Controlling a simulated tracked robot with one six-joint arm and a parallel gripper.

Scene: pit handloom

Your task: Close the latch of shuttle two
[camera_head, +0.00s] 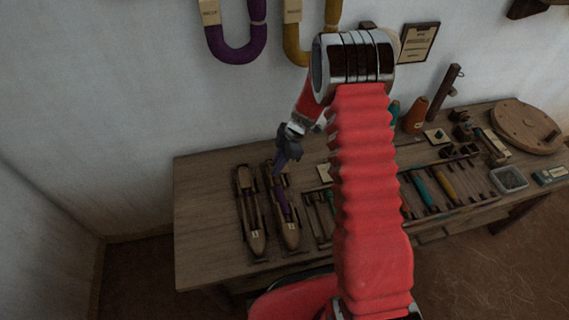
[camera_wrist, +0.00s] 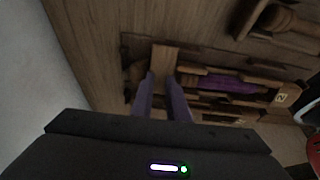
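Shuttle two (camera_head: 293,232) is a dark wooden boat shape on the bench, with a purple bobbin in its slot. In the wrist view its label "2" (camera_wrist: 281,97) is at the right and the purple bobbin (camera_wrist: 222,84) runs along its middle. A light wooden piece (camera_wrist: 165,58), which looks like the latch, lies across its far end. My gripper (camera_head: 281,164) is over that end. In the wrist view its two fingers (camera_wrist: 161,76) point at the light piece with a narrow gap between them. I cannot tell whether they touch it.
Another shuttle (camera_head: 257,243) lies close to the left of shuttle two. To the right are a rack with coloured tools (camera_head: 446,184), an orange cone (camera_head: 415,115) and a round wooden disc (camera_head: 526,127). The bench (camera_head: 205,210) is bare at its left end.

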